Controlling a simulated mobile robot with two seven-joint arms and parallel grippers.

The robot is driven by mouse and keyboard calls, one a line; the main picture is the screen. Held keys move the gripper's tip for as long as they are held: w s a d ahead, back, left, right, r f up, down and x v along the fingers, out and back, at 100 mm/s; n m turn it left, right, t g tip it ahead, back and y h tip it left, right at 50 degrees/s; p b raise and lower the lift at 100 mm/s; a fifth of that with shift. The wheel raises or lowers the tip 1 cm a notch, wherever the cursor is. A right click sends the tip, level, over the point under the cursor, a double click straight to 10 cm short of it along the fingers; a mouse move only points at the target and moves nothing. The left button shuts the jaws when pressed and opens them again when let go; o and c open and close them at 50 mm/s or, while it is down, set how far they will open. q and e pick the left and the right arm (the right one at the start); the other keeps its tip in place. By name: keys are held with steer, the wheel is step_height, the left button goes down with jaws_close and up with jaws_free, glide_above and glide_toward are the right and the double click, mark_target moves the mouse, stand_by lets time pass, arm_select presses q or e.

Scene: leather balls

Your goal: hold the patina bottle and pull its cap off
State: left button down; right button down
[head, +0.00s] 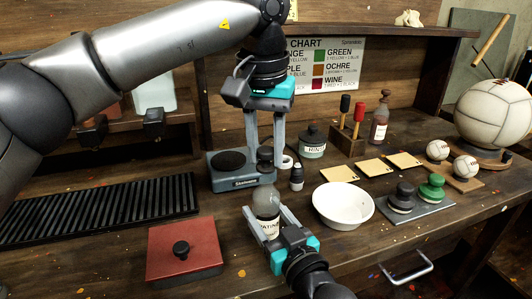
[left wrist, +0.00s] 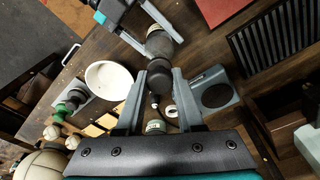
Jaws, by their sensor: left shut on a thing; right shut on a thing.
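The patina bottle (head: 267,201) stands upright with a rounded grey top and a pale label, near the front middle of the bench. My right gripper (head: 270,226) is shut around its lower body from the front. My left gripper (head: 265,157) points down above the bottle, shut on the dark cap (head: 265,153). In the head view a gap shows between the cap and the bottle top. In the left wrist view the cap (left wrist: 159,78) sits between my left fingertips, with the bottle (left wrist: 160,43) partly behind it.
A grey scale (head: 240,183) stands just behind the bottle, close to my left fingers. A small dark bottle (head: 296,178) and a white bowl (head: 343,220) are to the right. A red box (head: 183,260) and a black ribbed mat (head: 110,222) lie left.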

mark_target(267, 148)
arm_select(q)
steer(key=shift+r, duration=0.1)
steer(key=shift+r, duration=1.95)
arm_select(e)
steer(key=shift+c, duration=0.2)
jaws_free()
